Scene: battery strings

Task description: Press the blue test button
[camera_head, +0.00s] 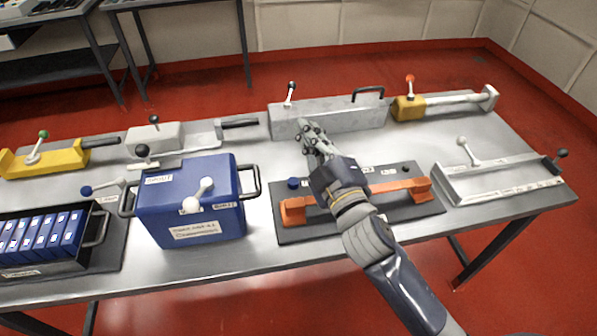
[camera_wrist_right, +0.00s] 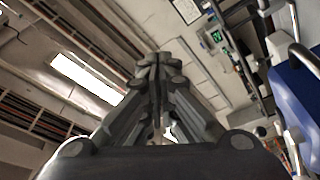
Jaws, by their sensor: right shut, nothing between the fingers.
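A small blue button (camera_head: 293,183) stands on the left part of a dark base plate (camera_head: 290,235) with an orange fixture (camera_head: 293,212), in the head view. My right gripper (camera_head: 308,127) is shut and empty. In the head view it reaches over the dark plate, with its fingertips to the right of and beyond the button, near the grey metal box. I cannot tell its exact height. In the right wrist view the closed fingers (camera_wrist_right: 155,75) point up at the ceiling side of the room. The wrist hides the middle of the orange fixture. My left gripper is not in view.
A blue box (camera_head: 200,215) with handles stands left of the plate. A grey metal box (camera_head: 345,119) stands behind it, and a yellow clamp (camera_head: 408,108) is at the back right. A silver tray fixture (camera_head: 490,182) is at the right. Some bare tabletop lies between them.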

